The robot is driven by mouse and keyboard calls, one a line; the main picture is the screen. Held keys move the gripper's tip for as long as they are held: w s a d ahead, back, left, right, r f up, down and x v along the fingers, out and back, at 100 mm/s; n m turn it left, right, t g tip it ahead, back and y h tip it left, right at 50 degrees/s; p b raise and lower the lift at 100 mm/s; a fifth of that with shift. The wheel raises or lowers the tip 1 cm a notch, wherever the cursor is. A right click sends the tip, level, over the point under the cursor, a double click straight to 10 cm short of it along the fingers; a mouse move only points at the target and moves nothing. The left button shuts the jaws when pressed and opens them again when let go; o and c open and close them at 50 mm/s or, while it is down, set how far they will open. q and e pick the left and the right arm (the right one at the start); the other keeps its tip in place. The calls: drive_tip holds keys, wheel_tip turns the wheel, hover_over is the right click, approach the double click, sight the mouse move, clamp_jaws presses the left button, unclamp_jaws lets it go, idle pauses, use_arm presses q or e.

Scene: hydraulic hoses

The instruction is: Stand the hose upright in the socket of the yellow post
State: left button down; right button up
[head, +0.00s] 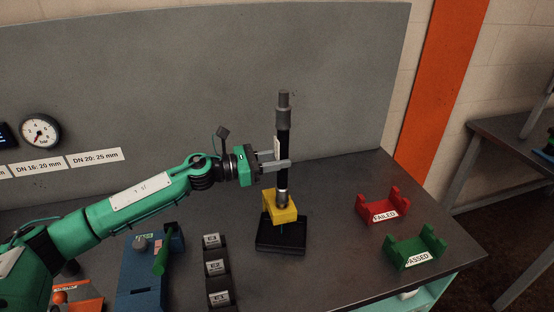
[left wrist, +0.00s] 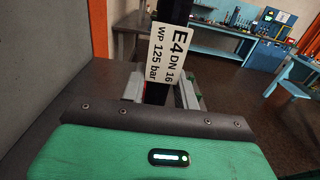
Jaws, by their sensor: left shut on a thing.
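The hose (head: 284,128) is black with grey metal end fittings and stands upright over the yellow post (head: 278,210). Its lower fitting meets the top of the yellow post; I cannot tell how deep it sits in the socket, which is hidden. The post stands on a black base. My left gripper (head: 278,164) comes in from the left and is shut on the hose at its middle. In the left wrist view the hose's white label (left wrist: 168,52) reads E4 DN 16, WP 125 bar, between the fingers. My right gripper is not in view.
A red FAILED cradle (head: 380,210) and a green PASSED cradle (head: 414,252) stand empty at the right. Several dark labelled holders (head: 216,268) and a blue device with a green lever (head: 142,275) stand front left. A grey panel (head: 230,80) rises behind the bench.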

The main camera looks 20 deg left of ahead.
use_arm(q)
drive_tip(key=shift+f, duration=0.3)
drive_tip(key=c, duration=1)
unclamp_jaws()
drive_tip(key=shift+o, duration=0.2)
